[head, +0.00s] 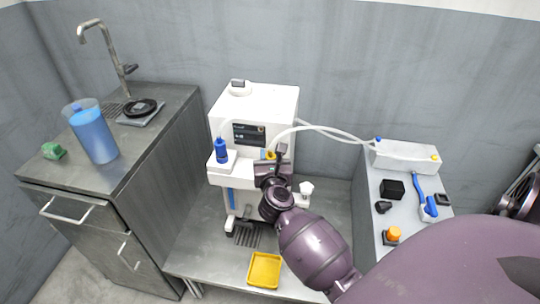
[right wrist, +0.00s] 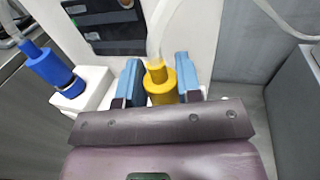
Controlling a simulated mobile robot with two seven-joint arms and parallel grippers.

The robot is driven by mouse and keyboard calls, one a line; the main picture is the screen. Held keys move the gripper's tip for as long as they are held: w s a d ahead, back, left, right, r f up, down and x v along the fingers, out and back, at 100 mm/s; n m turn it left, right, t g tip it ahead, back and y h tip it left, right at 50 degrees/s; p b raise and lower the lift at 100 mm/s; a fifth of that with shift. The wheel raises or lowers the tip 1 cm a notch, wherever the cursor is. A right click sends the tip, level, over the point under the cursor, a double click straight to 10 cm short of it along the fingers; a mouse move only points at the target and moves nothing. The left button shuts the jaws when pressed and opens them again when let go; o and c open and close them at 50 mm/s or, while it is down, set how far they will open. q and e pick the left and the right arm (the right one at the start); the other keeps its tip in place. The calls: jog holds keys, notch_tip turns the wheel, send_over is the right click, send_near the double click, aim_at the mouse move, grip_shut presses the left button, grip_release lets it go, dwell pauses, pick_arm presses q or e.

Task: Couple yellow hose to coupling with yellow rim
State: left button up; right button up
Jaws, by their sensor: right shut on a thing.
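The yellow hose end (right wrist: 160,88) is between the blue-padded fingers of my right gripper (right wrist: 157,82), which is shut on it. A pale hose (right wrist: 167,28) rises from its top. In the head view the yellow hose end (head: 270,155) shows as a small patch at my right gripper (head: 271,161), in front of the white machine (head: 270,104). Whether its lower end is seated in anything is hidden. A white box (head: 404,156) on the right counter has a blue spot and a yellow spot (head: 435,157); I cannot tell if the yellow one is the coupling's rim. My left gripper is not in view.
A blue hose end (head: 221,152) stands on a white ledge left of my gripper. A yellow tray (head: 265,270) lies on the low bench. The right counter (head: 409,207) holds small black, blue and orange items. A blue jug (head: 93,137) stands by the sink at left.

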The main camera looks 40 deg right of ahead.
jog(key=shift+f, duration=0.2)
jog(key=o, duration=0.6)
jog(key=shift+o, duration=0.2)
jog(key=v, duration=1.1)
dwell(0.5)
dwell(0.4)
jog(key=shift+r, duration=0.1)
